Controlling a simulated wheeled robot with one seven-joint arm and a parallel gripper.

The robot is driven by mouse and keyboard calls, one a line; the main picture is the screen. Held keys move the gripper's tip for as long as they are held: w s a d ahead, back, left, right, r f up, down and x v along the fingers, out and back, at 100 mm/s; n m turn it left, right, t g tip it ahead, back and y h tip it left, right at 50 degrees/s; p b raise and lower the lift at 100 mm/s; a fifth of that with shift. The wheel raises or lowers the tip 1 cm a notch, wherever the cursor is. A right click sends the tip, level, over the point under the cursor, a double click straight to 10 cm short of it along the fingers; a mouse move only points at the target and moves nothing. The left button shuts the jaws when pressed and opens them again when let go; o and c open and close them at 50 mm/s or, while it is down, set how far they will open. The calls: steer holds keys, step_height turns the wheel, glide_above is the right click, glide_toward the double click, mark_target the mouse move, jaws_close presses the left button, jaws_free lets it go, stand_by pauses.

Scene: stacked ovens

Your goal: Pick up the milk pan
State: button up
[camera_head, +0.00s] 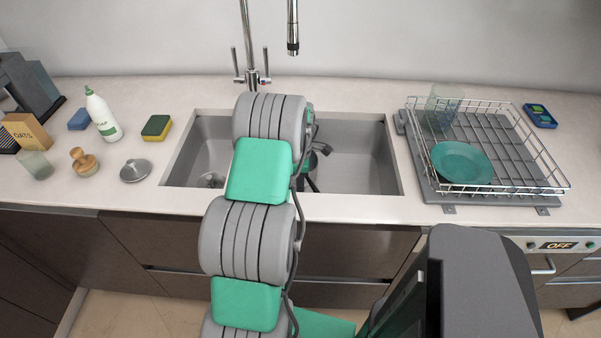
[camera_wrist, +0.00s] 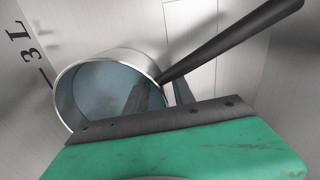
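In the wrist view, the milk pan (camera_wrist: 68,92) is a round metal pan with a bluish interior and a long dark handle (camera_wrist: 235,38) reaching to the upper right. It lies tilted with its mouth facing the camera. My gripper (camera_wrist: 160,92) is at the pan's near right rim, close to the handle's base. Its two dark fingers stand apart, one in front of the pan's interior and one outside the rim. A gap shows between them, and contact with the rim is not clear. In the head view my arm reaches into the sink (camera_head: 377,165) and hides most of this.
Brushed metal surfaces surround the pan, one marked "3 L". A faucet (camera_head: 251,75) stands behind the sink. A dish rack (camera_head: 510,150) with a teal plate (camera_head: 462,162) is right. A bottle (camera_head: 103,115), sponge (camera_head: 156,127) and metal lid (camera_head: 135,170) are left.

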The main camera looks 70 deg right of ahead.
steer(key=shift+c, duration=0.2)
jaws_close()
steer(key=shift+s+a, duration=0.1)
stand_by(0.9)
